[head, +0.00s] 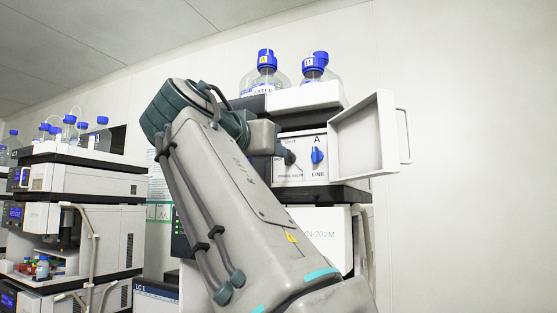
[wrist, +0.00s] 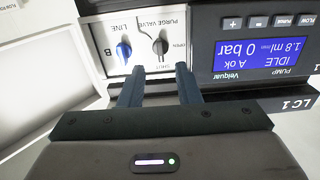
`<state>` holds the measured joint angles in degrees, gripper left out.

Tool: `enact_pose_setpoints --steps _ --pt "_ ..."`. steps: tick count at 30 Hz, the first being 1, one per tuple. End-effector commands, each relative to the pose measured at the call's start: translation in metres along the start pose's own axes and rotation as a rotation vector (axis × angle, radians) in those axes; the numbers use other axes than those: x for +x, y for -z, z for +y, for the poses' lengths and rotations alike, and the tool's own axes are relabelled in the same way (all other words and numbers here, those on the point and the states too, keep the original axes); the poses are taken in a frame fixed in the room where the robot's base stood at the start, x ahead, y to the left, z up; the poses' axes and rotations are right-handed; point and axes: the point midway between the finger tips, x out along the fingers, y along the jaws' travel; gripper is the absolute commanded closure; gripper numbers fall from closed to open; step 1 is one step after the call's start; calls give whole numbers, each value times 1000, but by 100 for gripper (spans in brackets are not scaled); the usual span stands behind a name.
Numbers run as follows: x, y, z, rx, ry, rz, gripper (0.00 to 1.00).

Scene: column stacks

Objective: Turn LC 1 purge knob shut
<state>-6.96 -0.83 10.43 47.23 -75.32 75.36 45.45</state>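The dark purge valve knob (wrist: 160,46) is on a white panel in the wrist view, which looks upside down. Its grip stands roughly upright in the picture; I cannot tell its exact setting. The printed words PURGE VALVE, OPEN and SHUT surround it. My gripper (wrist: 158,68) is open and empty, its two fingers apart. The knob shows just beyond the fingertips, between them in the picture; contact is not visible. In the head view my gripper (head: 287,156) is at the panel and largely covers the knob area. The pump carries an LC 1 label (wrist: 296,103).
A blue line knob (head: 317,156) sits beside the purge knob. An open white door (head: 351,140) stands out to its right. Blue-capped bottles (head: 265,75) stand in a tray on top. The pump display (wrist: 258,55) reads IDLE, 0 bar. Another instrument stack (head: 75,190) stands left.

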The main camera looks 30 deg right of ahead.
Motion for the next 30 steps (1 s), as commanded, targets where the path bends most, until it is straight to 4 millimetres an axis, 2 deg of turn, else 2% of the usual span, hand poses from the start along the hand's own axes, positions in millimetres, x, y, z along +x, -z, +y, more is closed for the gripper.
enact_pose_setpoints --steps 1,3,10,15,30 --pt "-13 0 0 1 5 1 70" --pt "-27 0 -1 -1 4 0 70" --pt "-57 0 0 0 1 0 70" --pt "-62 0 0 0 -1 0 70" --pt "-61 -1 -1 -8 2 -3 70"
